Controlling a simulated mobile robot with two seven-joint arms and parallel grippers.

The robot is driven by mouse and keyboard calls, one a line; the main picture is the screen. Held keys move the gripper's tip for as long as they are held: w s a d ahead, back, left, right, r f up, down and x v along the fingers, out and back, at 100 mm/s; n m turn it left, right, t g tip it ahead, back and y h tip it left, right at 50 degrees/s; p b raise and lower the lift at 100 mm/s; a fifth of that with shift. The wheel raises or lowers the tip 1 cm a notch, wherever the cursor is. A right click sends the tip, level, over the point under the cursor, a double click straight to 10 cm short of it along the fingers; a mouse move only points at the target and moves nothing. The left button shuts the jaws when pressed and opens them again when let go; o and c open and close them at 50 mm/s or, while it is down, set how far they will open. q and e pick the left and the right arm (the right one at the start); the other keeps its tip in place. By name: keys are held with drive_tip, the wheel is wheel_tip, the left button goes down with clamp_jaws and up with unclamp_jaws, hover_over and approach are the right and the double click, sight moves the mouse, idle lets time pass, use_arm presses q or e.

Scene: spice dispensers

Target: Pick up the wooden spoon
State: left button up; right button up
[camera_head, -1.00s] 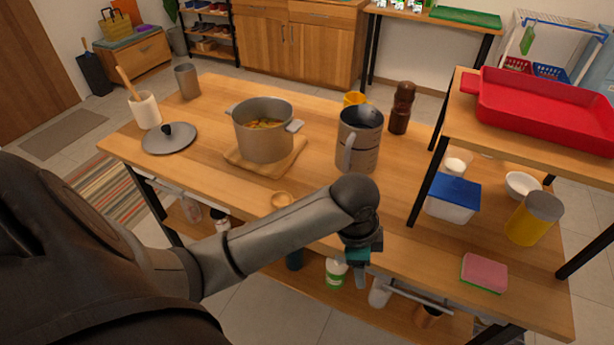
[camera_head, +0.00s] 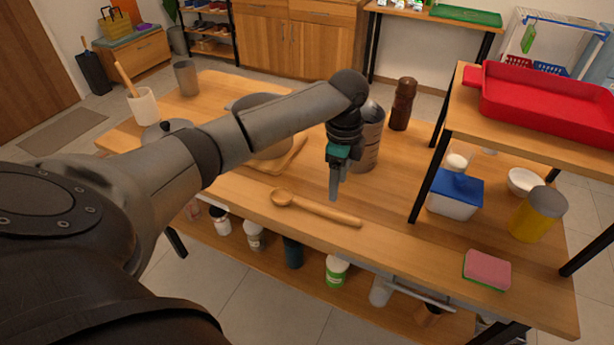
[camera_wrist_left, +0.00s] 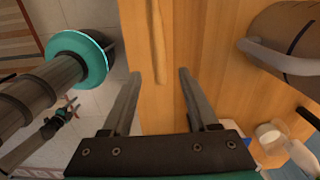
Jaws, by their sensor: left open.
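The wooden spoon (camera_head: 318,208) lies flat near the table's front edge, its bowl to the left and its handle to the right. My left gripper (camera_head: 334,195) is open and empty, pointing down, with its fingertips just above and behind the handle in the head view. In the left wrist view, the spoon's handle (camera_wrist_left: 157,45) runs up the picture, ahead of the gap between the open left fingertips (camera_wrist_left: 159,73). A small gripper-like part, apparently my right gripper (camera_wrist_left: 64,112), shows low at the left there; its jaws are too small to read.
A grey metal pitcher (camera_head: 367,145) stands behind my left gripper. A pot, mostly hidden by my arm, sits on a wooden board (camera_head: 288,160). A brown mill (camera_head: 402,104) stands farther back. A pink sponge (camera_head: 487,268) lies at the right.

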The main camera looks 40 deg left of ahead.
use_arm(q)
drive_tip(key=b, duration=0.1)
hover_over(334, 213)
wheel_tip(334, 213, down, 5)
drive_tip(key=shift+w+d+r, duration=0.1)
wheel_tip(334, 213, down, 5)
drive_tip(key=shift+r+b, duration=0.2)
drive_tip(key=shift+b, duration=0.7)
drive_tip(key=shift+f, duration=0.15)
drive_tip(key=shift+c, duration=1.4)
drive_tip(key=c, duration=0.6)
clamp_jaws()
use_arm(e)
drive_tip(key=shift+w+d+f, duration=0.15)
drive_tip(key=shift+f, duration=0.4)
drive_tip(key=shift+w+d+f, duration=0.2)
drive_tip(key=shift+f, duration=0.3)
drive_tip(key=shift+w+d+f, duration=0.15)
drive_tip(key=shift+f, duration=0.4)
